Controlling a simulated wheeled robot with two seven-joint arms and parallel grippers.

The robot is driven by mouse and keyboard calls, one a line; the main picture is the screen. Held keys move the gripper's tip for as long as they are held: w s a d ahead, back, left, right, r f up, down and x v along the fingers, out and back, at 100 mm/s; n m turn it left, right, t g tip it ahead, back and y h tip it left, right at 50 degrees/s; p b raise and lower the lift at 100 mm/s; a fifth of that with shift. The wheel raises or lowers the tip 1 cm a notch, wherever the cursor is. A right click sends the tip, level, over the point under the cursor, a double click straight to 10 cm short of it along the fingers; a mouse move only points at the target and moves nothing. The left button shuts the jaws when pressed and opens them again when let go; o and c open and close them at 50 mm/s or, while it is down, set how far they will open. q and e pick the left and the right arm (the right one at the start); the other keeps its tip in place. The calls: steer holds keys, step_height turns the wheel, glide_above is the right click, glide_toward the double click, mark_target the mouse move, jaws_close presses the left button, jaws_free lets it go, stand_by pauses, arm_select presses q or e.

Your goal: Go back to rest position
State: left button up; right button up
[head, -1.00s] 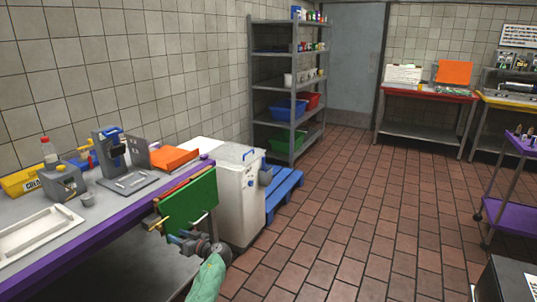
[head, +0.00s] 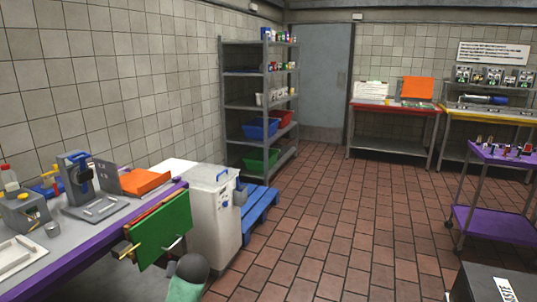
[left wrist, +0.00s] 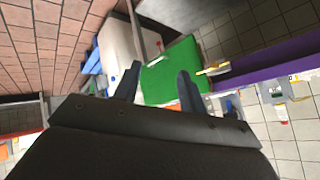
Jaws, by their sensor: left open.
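My left gripper (left wrist: 158,88) shows in the left wrist view with its two dark fingers apart and nothing between them. A green board (left wrist: 172,75) lies beyond the fingertips there; I cannot tell the exact gap. My left arm shows as a dark round joint and a green sleeve at the bottom of that view, just below the board. My right gripper is in neither view.
A white bin (head: 215,215) and a blue pallet (head: 262,207) stand just past the counter's end. A grey shelf rack (head: 262,135) stands behind them. A purple trolley (head: 495,224) and a dark box (head: 490,287) are at the right. The tiled floor between is open.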

arm_select(q)
steer(key=s+d+f+m+g+h, duration=0.15)
steer(key=s+d, duration=0.25)
steer(key=s, duration=0.4)
steer(key=s+d+f+m+h, duration=0.1)
steer(key=s+d+f+h, duration=0.2)
steer(key=s, duration=0.5)
steer(key=s+d+m+h, duration=0.1)
steer(key=s+d+h, duration=0.1)
steer(key=s+d, duration=0.45)
steer(key=s+f+g, duration=0.2)
steer(key=s+f, duration=0.3)
steer(key=s, duration=0.6)
steer(key=s+f+g, duration=0.2)
steer(key=s+f, duration=0.4)
steer(key=s, duration=0.6)
steer(key=shift+s+d+h+p, duration=0.15)
steer(key=shift+s+h+p, duration=0.15)
steer(key=shift+h+p, duration=0.1)
steer(key=shift+n, duration=0.35)
